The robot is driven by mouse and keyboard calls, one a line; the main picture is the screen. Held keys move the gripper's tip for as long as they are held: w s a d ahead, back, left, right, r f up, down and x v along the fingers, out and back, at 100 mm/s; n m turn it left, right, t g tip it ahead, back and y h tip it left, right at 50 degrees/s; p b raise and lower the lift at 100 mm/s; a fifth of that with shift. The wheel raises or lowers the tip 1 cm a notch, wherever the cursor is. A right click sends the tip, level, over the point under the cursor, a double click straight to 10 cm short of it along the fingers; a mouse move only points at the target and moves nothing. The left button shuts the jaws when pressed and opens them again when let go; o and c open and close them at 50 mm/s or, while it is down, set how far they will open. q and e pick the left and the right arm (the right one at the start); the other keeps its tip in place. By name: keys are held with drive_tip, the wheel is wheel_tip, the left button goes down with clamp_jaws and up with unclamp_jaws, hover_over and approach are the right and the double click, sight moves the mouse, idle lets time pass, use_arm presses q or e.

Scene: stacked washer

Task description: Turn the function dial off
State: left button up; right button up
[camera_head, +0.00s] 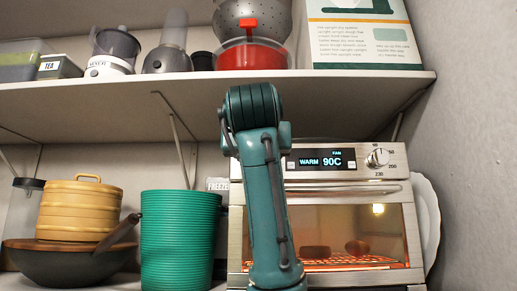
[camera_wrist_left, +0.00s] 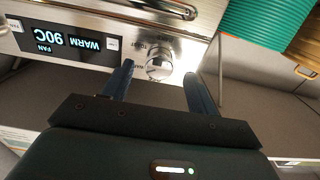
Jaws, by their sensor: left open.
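The toaster oven (camera_head: 330,190) stands under a shelf, its display (camera_head: 320,160) lit with WARM, FAN and 90C and its chamber glowing. The function dial (camera_wrist_left: 158,63) is a round silver knob beside the display, shown upside down in the left wrist view. My left gripper (camera_wrist_left: 158,70) is open, with one finger on each side of the dial. I cannot tell whether either finger touches it. In the head view my left arm hides the dial and the gripper. My right gripper is not in view.
A second knob (camera_head: 377,157) sits at the panel's right end, above the oven door handle (camera_head: 345,189). A green ribbed pot (camera_head: 180,240) stands left of the oven. The shelf (camera_head: 200,88) with kitchenware overhangs the oven. A wall rises at the right.

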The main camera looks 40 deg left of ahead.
use_arm(q)
drive_tip(key=shift+x, duration=0.9)
drive_tip(key=shift+w+a, duration=0.15)
drive_tip(key=shift+w, duration=0.05)
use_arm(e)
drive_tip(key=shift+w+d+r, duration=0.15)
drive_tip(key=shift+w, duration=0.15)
use_arm(q)
drive_tip(key=shift+c, duration=0.6)
drive_tip(key=c, duration=0.9)
drive_tip(key=shift+o, duration=0.2)
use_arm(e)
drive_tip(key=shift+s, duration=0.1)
